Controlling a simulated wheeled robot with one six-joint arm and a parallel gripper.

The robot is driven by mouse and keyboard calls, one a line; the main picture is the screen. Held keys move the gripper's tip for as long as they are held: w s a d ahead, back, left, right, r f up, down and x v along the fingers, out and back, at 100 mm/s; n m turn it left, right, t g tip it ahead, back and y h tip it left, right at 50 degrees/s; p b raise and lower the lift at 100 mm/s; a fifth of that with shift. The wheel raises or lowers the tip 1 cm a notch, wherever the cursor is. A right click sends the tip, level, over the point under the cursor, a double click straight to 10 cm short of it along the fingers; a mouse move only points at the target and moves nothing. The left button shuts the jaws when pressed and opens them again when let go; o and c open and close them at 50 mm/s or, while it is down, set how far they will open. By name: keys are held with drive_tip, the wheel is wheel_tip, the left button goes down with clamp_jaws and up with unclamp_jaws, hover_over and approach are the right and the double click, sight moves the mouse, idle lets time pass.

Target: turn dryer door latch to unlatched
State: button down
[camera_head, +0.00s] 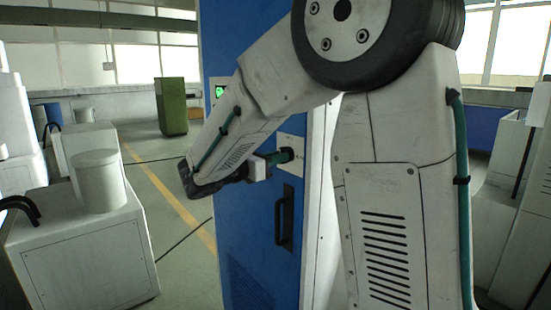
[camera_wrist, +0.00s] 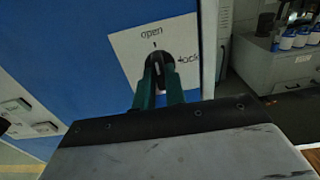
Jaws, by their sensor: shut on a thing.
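The dryer door latch (camera_wrist: 156,61) is a dark round knob on a white plate (camera_wrist: 128,50). The plate reads "open" above the knob, with a short tick, and what looks like "lock" to its right. My gripper (camera_wrist: 158,80) has two teal fingers shut on the latch from below in the wrist view. The fingers hide part of the knob, so I cannot tell its exact angle. In the head view my gripper (camera_head: 278,157) reaches the white plate (camera_head: 297,150) on the blue dryer door (camera_head: 245,225).
A black door handle (camera_head: 285,215) is below the latch plate. A small green display (camera_head: 219,91) is higher on the door. A grey machine (camera_head: 85,245) stands left, a green cabinet (camera_head: 171,106) behind. Floor with a yellow line (camera_head: 160,195) is open between.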

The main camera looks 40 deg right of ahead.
idle(0.4)
drive_tip(key=c, duration=1.5)
unclamp_jaws()
drive_tip(key=shift+o, duration=0.2)
drive_tip(key=a, duration=0.8)
drive_tip(key=shift+s, duration=0.15)
